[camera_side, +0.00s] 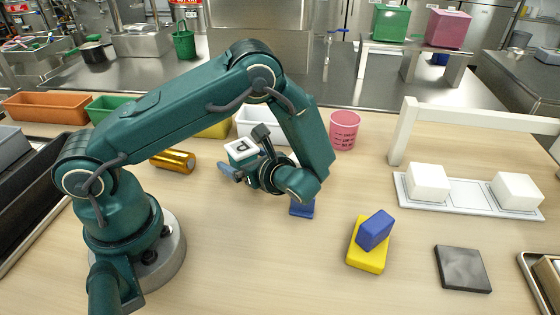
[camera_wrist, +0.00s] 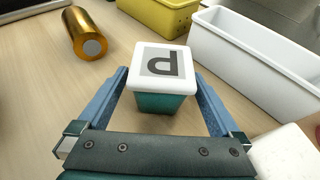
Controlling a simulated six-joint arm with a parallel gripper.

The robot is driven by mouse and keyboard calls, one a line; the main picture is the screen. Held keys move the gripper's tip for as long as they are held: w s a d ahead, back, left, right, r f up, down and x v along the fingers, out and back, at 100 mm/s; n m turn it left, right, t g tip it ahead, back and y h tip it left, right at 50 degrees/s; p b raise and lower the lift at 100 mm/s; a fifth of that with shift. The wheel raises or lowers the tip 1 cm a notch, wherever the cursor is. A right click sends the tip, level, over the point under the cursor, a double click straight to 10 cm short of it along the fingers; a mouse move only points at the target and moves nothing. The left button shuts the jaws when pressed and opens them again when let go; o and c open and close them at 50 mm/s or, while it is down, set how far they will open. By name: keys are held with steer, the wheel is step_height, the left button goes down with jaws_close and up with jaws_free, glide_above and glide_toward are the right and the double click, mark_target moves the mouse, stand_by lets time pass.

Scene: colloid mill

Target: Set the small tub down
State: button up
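The small tub (camera_side: 241,151) has a white lid with a dark letter on a grey square and a teal body. In the wrist view the tub (camera_wrist: 163,72) sits between the two blue fingers of my gripper (camera_wrist: 162,88), lid facing the camera. In the side view my gripper (camera_side: 236,166) is low over the table, left of centre. I cannot tell whether the tub's base touches the table; my gripper hides part of it.
A gold cylinder (camera_side: 172,160) lies left of the tub. Yellow (camera_wrist: 158,15) and white bins (camera_wrist: 250,55) stand behind it, and a pink cup (camera_side: 344,130) to the right. A blue block (camera_side: 375,230) rests on a yellow block (camera_side: 366,258), near a dark tile (camera_side: 463,269). The front middle is clear.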

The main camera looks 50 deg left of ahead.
steer(key=shift+r, duration=0.1)
steer(key=shift+d+r, duration=0.15)
steer(key=shift+d, duration=0.2)
steer(key=v, duration=1)
steer(key=shift+d, duration=0.2)
steer(key=shift+d+r, duration=0.35)
steer(key=shift+s+a+r+n+h, duration=0.1)
steer(key=shift+s+r+n+h, duration=0.05)
steer(key=shift+r+n+h, duration=0.2)
steer(key=s+d+r+n+t+h, duration=0.2)
steer(key=s+r+n+t+h, duration=0.3)
steer(key=n, duration=1.2)
steer(key=s+r+h, duration=0.4)
steer(key=r+h, duration=0.1)
steer(key=h, duration=0.2)
steer(key=shift+t+h, duration=0.3)
steer(key=shift+h, duration=0.05)
